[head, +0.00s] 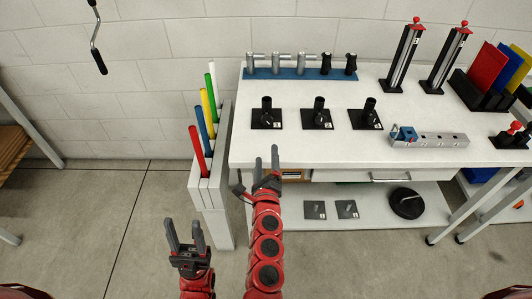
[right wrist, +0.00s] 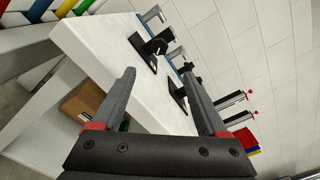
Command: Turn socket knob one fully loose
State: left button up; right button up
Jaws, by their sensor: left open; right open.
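Three black socket knobs stand upright on square black plates on the white table: a left one (head: 267,108), a middle one (head: 319,110) and a right one (head: 369,111). Their small white labels are too small to read surely, so I cannot tell which is knob one. My right gripper (head: 266,156) is open and empty at the table's front edge, in front of the left knob and apart from it. The right wrist view shows its open fingers (right wrist: 158,74) with a black knob (right wrist: 156,47) beyond them. My left gripper (head: 184,236) is open and empty, low over the floor.
A white bin (head: 212,180) with coloured rods stands left of the table (head: 243,145). A blue rack (head: 300,73) with several handles lies behind the knobs. A grey block with a blue clamp (head: 430,140) lies to the right. The tabletop in front of the knobs is clear.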

jog(key=m, duration=0.4)
jog(key=f+m, duration=0.1)
jog(key=m, duration=0.2)
jog(key=shift+s+a+p, duration=0.1)
jog(key=shift+a+p, duration=0.1)
jog(key=shift+p, duration=0.2)
jog(key=m, duration=0.4)
jog(key=shift+r, duration=0.1)
jog(key=m+b, duration=0.7)
jog(key=b, duration=0.1)
send_near(267, 121)
jog(key=w, duration=0.9)
jog(key=shift+a, duration=0.15)
jog(key=shift+w, duration=0.8)
